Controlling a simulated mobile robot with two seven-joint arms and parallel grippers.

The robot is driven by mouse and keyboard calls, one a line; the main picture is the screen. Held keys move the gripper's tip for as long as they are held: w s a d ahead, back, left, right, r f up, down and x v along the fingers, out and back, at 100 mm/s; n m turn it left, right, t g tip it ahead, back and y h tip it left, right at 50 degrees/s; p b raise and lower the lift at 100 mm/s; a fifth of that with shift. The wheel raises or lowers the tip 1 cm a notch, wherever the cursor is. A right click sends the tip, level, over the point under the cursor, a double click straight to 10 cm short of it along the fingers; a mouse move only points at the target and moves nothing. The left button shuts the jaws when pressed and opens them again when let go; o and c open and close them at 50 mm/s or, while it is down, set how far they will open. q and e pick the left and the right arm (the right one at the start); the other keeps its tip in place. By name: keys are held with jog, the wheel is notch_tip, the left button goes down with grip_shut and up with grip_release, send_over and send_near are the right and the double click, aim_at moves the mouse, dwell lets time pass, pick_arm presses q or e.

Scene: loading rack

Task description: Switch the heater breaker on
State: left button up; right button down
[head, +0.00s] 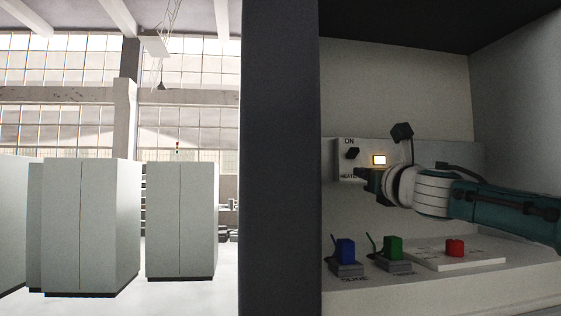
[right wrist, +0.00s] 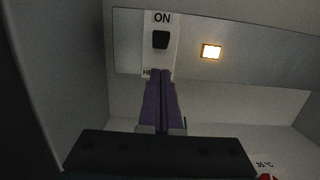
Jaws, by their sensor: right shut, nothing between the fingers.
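The heater breaker (head: 352,153) is a black lever on a pale plate on the back panel. Its lever sits high on the plate, just under the word ON, and also shows in the right wrist view (right wrist: 161,40). The HEATER label below it is partly covered by my gripper. My right gripper (head: 361,174) is shut and empty, just below the lever and apart from it. Its closed fingers (right wrist: 160,74) point up at the plate in the right wrist view. A lamp (head: 379,160) right of the breaker glows yellow-white. My left gripper is out of view.
On the shelf below stand a blue switch (head: 345,250), a green switch (head: 392,247) and a red button (head: 455,247) on a white plate. A dark post (head: 280,160) borders the recess on the left. Grey cabinets (head: 181,220) stand beyond it.

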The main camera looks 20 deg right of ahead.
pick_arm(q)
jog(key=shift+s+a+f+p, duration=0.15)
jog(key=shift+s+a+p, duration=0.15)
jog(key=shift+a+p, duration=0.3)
pick_arm(e)
jog(key=s+a+r, duration=0.2)
jog(key=s+r, duration=0.3)
jog(key=s, duration=0.2)
jog(key=shift+s+r, duration=0.2)
jog(key=shift+r, duration=0.2)
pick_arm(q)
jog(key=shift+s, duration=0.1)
pick_arm(e)
jog(key=shift+s, duration=0.1)
